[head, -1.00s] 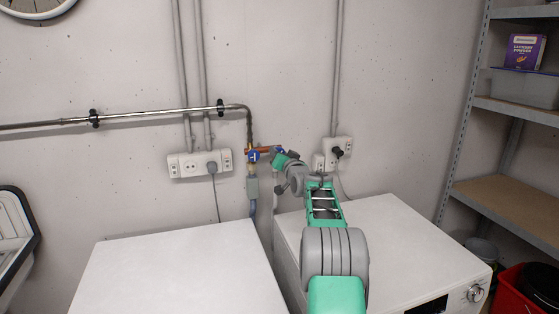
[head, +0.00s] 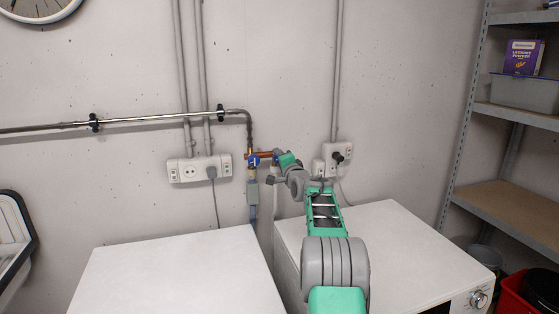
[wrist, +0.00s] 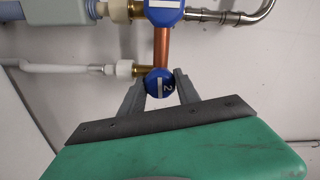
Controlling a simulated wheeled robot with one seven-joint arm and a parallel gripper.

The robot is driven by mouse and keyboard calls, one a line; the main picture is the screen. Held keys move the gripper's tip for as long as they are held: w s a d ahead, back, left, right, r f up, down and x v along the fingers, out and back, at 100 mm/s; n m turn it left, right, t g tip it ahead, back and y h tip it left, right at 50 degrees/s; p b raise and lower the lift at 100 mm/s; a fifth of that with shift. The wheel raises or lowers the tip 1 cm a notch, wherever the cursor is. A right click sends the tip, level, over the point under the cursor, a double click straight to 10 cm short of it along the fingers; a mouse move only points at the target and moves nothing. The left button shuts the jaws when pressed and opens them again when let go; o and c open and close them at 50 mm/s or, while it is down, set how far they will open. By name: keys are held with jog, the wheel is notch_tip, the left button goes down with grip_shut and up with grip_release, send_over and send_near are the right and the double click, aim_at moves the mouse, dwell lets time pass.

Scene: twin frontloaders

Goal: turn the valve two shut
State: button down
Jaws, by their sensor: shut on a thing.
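Valve two is a round blue knob (wrist: 160,84) with a white mark and a "2" that appears turned sideways in the wrist view. It sits at the end of a short copper pipe (wrist: 162,46). My gripper (wrist: 160,76) has one finger on each side of the knob and is shut on it. In the head view my gripper (head: 279,158) is at the right end of the copper pipe and mostly hides valve two. Another blue valve knob (wrist: 165,9) with a white bar is at the pipe's other end; it also shows in the head view (head: 253,161).
A white hose (wrist: 60,68) joins the fitting beside valve two. Two white machines stand below, the left one (head: 175,275) and the right one (head: 385,240), with my arm over the right one. Sockets (head: 190,170) and a metal pipe (head: 160,114) are on the wall. Shelves (head: 510,195) stand right.

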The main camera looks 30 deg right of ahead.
jog(key=shift+m, duration=0.4)
jog(key=c, duration=0.9)
grip_release()
jog(key=shift+d, duration=0.1)
jog(key=b+v, duration=0.2)
jog(key=v, duration=0.6)
